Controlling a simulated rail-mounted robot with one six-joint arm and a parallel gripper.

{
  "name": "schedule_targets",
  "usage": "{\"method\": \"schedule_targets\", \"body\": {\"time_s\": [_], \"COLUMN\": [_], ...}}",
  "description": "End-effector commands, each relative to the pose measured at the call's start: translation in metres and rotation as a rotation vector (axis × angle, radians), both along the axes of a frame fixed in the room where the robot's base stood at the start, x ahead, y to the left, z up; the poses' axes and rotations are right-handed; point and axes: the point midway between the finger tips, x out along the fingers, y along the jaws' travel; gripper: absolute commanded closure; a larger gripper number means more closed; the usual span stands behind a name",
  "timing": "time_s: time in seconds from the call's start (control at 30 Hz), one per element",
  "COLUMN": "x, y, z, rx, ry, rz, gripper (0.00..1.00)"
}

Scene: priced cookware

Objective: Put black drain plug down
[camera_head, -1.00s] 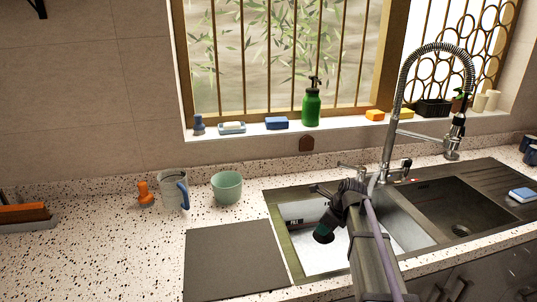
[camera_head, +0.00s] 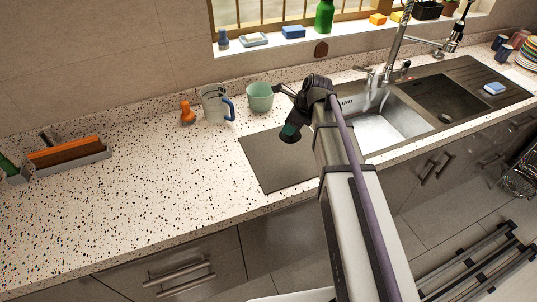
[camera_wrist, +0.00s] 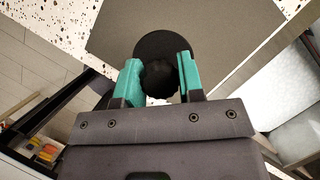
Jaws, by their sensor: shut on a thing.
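The black drain plug (camera_wrist: 162,46) is a round dark disc with a knob, seen in the wrist view between the two green fingers of my gripper (camera_wrist: 160,80). My gripper is shut on its knob. In the head view my gripper (camera_head: 290,132) is over the dark grey board (camera_head: 262,150), to the left of the sink. In the wrist view the grey board (camera_wrist: 225,30) lies behind the plug. I cannot tell the exact gap between plug and board. In the head view the plug is hard to make out.
A green bowl (camera_head: 260,96), a glass mug with a blue handle (camera_head: 215,105) and an orange plug-shaped item (camera_head: 187,112) stand behind and left of the board. The steel sink (camera_head: 385,125) is to the right. The speckled counter (camera_head: 130,190) is clear in the middle left.

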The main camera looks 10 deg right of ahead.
Motion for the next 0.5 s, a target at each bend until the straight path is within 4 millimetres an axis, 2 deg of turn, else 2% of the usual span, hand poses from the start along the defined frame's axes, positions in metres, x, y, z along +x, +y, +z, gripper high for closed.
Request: {"method": "schedule_targets", "body": {"time_s": [0.07, 0.2, 0.3, 0.47, 0.5], "x": [0.000, 0.000, 0.000, 0.000, 0.000], "y": [0.000, 0.000, 0.000, 0.000, 0.000], "z": [-0.011, -0.047, -0.067, -0.066, -0.071], "rx": [0.000, 0.000, 0.000, 0.000, 0.000], "ry": [0.000, 0.000, 0.000, 0.000, 0.000], "rz": [0.001, 0.001, 0.001, 0.000, 0.000], "gripper": [0.89, 0.89, 0.89, 0.89, 0.89]}}
